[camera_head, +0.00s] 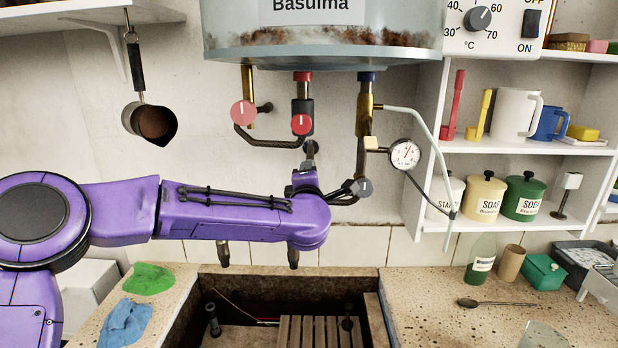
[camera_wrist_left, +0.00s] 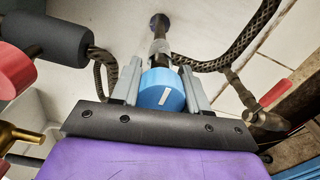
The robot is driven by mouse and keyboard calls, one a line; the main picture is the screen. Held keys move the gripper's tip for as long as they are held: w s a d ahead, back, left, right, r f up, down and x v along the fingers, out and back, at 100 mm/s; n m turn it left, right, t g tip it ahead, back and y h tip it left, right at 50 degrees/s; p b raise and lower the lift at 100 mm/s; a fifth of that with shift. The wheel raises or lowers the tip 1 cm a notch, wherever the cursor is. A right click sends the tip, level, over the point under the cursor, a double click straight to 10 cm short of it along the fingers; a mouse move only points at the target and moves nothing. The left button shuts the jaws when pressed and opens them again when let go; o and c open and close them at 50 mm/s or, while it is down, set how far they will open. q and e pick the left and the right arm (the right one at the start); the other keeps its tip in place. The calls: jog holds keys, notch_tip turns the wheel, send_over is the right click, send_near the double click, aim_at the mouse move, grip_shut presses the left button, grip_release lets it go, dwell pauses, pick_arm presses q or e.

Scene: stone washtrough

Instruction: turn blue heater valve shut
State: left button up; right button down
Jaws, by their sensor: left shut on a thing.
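The blue valve knob (camera_wrist_left: 160,90) shows in the left wrist view, with a short white mark across its face. The grey fingers of my left gripper (camera_wrist_left: 161,76) stand on either side of it and are shut on it. A dark pipe end with a metal stem runs from behind the knob. In the head view my left gripper (camera_head: 309,168) is below the heater (camera_head: 325,38), at the pipes under it. The blue knob cannot be made out there behind my gripper. My right gripper is in neither view.
Two red knobs (camera_head: 243,112) (camera_head: 302,124) sit on pipes left of centre. A pressure gauge (camera_head: 405,153) and a dark hose are to the right. The stone basin (camera_head: 383,300) lies below my arm. A shelf (camera_head: 525,146) with mugs and jars stands at right.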

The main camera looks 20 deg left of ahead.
pick_arm(q)
jog(key=shift+r, duration=0.1)
jog(key=o, duration=1.1)
jog(key=shift+c, duration=0.2)
jog(key=shift+s, duration=0.1)
jog(key=b+v, duration=0.4)
jog(key=v, duration=0.6)
jog(key=shift+s, duration=0.2)
jog(key=shift+r, duration=0.1)
